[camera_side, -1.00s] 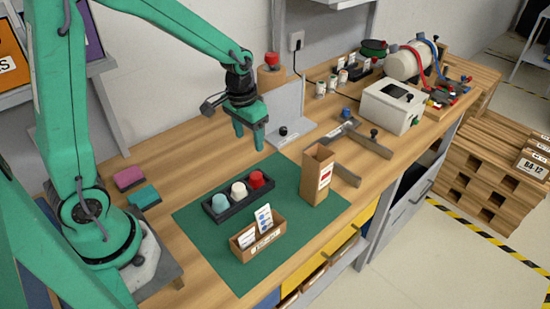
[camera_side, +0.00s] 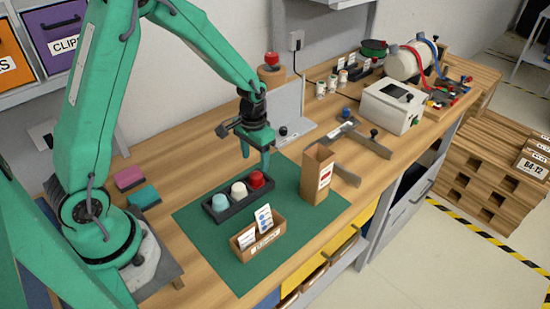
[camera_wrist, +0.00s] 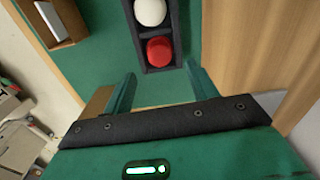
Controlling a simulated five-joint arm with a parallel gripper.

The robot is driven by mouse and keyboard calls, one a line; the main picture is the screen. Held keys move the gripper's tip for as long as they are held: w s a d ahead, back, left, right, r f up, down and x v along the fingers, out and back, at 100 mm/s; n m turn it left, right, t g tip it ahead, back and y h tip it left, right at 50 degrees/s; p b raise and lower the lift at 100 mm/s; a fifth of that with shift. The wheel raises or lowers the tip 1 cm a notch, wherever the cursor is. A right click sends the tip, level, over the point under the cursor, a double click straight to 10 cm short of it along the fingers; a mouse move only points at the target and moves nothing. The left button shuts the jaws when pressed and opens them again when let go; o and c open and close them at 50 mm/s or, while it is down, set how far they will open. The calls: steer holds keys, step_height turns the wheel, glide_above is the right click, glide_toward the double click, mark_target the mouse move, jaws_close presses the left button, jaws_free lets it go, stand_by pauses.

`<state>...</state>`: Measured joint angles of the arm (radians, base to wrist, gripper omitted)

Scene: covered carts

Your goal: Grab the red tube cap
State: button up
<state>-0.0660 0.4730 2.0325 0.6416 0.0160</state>
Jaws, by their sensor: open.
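The red tube cap (camera_side: 257,180) sits in the right-hand end of a black rack (camera_side: 238,196) on the green mat (camera_side: 216,252). A white cap (camera_side: 239,190) and a pale blue cap (camera_side: 219,202) sit beside it in the rack. My gripper (camera_side: 256,162) is open and empty, with its fingers just above and behind the red cap. In the wrist view the red cap (camera_wrist: 159,51) is ahead of and between my two open fingers (camera_wrist: 160,85), not touching either. The white cap (camera_wrist: 150,12) is beyond it.
An upright cardboard box (camera_side: 317,175) stands to the right of the rack. A small open box with cards (camera_side: 258,238) stands in front. A grey bracket (camera_side: 290,108) stands behind, and pink and teal blocks (camera_side: 129,178) lie left.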

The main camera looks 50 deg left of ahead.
mark_target(256, 175)
steer(key=shift+f, duration=0.2)
steer(key=shift+f, duration=2.55)
steer(key=c, duration=1.1)
